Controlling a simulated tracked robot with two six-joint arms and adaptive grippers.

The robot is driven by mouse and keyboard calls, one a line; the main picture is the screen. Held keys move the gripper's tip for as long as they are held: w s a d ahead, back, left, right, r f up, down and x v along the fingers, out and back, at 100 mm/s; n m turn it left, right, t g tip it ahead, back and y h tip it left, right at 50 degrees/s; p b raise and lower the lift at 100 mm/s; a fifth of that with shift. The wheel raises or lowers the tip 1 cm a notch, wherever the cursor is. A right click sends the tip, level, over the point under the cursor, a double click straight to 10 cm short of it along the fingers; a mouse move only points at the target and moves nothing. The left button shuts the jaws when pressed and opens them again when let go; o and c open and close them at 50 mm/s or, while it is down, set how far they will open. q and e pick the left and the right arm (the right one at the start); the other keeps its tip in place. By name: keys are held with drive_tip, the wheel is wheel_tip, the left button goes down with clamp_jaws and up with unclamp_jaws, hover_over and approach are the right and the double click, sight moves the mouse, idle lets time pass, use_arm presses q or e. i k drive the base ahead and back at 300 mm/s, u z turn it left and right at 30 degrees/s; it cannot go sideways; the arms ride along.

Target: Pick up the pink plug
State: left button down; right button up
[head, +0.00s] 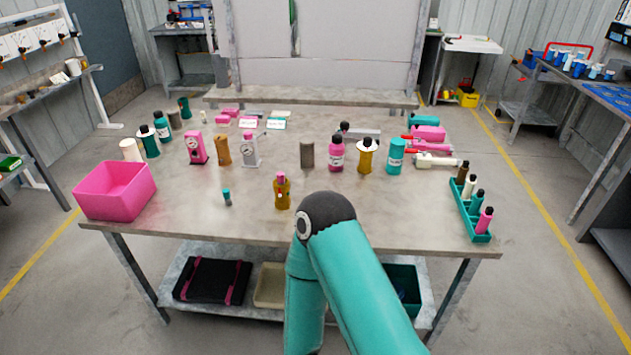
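A pink plug-like piece (485,220) with a dark top stands at the near end of a narrow teal rack (484,238) on the right side of the table. I take it for the pink plug; it is small, and its lower part is hidden in the rack. A teal arm of mine with a dark elbow rises at the bottom centre, in front of the table edge. Neither of my grippers shows in the head view, so I cannot tell what they hold.
Teal and dark pieces share the rack. A pink open bin (115,190) stands at the table's left. A small teal piece (227,197) and an amber bottle (282,190) are near the front. Several bottles and gauges stand behind.

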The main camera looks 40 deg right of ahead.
sight(280, 175)
drive_tip(key=z, duration=0.6)
drive_tip(key=i, duration=1)
